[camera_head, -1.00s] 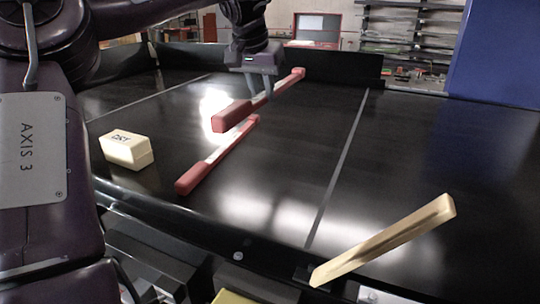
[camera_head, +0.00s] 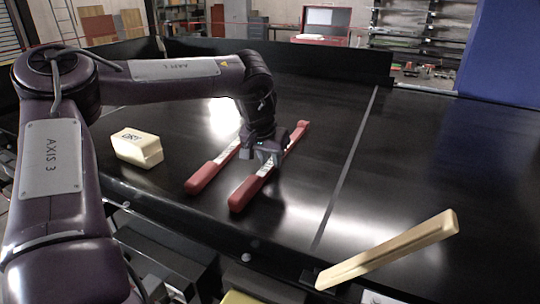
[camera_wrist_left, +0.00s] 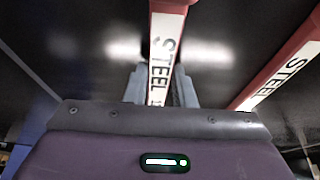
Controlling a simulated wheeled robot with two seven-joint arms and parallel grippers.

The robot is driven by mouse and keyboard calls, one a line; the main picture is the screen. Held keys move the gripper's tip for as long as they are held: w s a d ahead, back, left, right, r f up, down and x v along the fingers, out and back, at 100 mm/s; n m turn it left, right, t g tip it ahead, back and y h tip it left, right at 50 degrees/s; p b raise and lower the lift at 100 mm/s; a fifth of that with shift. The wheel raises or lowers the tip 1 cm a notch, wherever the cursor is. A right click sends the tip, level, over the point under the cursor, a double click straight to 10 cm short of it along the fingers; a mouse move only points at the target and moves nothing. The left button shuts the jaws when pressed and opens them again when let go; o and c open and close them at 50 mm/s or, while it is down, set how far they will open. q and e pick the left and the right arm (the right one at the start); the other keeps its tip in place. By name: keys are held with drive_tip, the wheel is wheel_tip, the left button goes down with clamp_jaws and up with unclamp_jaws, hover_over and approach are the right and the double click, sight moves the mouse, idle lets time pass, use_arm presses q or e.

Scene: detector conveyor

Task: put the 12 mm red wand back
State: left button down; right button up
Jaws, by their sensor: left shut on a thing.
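Two long wands with red ends and white middles lie side by side over the black conveyor surface. My left gripper (camera_head: 263,157) is shut on the white middle of the right wand (camera_head: 247,194), which is on or just above the surface; I cannot tell which. In the left wrist view, the held wand (camera_wrist_left: 163,58) passes between the fingers (camera_wrist_left: 160,90), with "STEEL" and a partly hidden size mark. The other wand (camera_head: 207,177), apart on the left, also shows "STEEL" in the left wrist view (camera_wrist_left: 280,78). I cannot read which one is 12 mm. My right gripper is not in view.
A cream block (camera_head: 137,149) with dark lettering sits left of the wands. A cream bar (camera_head: 395,248) is tilted up at the front right. A low black wall (camera_head: 320,62) runs behind.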

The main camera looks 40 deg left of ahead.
use_arm(q)
drive_tip(key=shift+d+f, duration=0.1)
drive_tip(key=shift+f, duration=0.05)
drive_tip(key=c, duration=1.2)
unclamp_jaws()
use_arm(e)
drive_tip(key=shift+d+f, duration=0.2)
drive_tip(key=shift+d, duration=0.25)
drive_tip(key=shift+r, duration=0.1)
use_arm(q)
drive_tip(key=shift+r, duration=0.35)
drive_tip(key=b+v, duration=0.3)
drive_tip(key=v, duration=0.8)
drive_tip(key=shift+s+r, duration=0.3)
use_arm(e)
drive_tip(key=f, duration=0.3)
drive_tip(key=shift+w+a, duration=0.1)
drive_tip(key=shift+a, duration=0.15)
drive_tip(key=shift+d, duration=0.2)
